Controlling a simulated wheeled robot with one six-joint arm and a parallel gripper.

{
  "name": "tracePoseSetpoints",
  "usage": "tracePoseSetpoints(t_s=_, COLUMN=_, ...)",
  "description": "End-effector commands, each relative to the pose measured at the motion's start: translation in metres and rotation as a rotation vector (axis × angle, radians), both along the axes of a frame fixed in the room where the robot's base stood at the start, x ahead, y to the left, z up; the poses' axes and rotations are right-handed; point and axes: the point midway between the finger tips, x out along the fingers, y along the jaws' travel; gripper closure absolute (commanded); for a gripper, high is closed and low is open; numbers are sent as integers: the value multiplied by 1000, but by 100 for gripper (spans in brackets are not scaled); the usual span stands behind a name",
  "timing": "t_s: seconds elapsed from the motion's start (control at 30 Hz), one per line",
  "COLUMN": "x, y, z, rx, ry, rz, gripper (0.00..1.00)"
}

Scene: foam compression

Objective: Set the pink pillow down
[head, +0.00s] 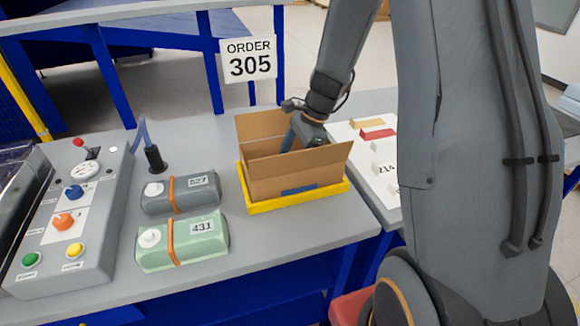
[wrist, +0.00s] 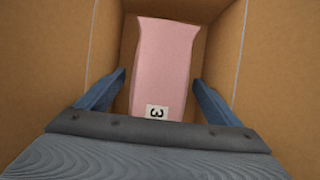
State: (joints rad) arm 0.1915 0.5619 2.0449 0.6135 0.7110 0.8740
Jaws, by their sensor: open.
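The pink pillow (wrist: 163,65) lies inside the cardboard box, with a white label reading 3 at its near end. It shows only in the wrist view; the box walls hide it in the head view. My gripper (wrist: 161,82) is open inside the box, with one blue finger on each side of the pillow. Gaps show between the fingertips and the pillow's sides. In the head view my gripper (head: 292,135) reaches down into the open cardboard box (head: 300,178), which sits in a yellow tray (head: 300,201).
A grey pack labelled 527 (head: 205,197) and a green pack labelled 431 (head: 205,243) lie left of the box. A control panel (head: 60,240) is at the far left. A white board (head: 370,160) with several small blocks is right of the box. An order 305 sign (head: 249,60) stands behind.

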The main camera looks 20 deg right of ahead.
Motion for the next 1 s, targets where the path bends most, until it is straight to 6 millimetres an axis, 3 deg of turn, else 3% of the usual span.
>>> tracePoseSetpoints(t_s=0.6, x=1, y=-41, z=96, rx=-1, ry=-3, rz=0, gripper=13)
tracePoseSetpoints(t_s=1.0, x=0, y=-46, z=109, rx=0, ry=-1, rz=0, gripper=13)
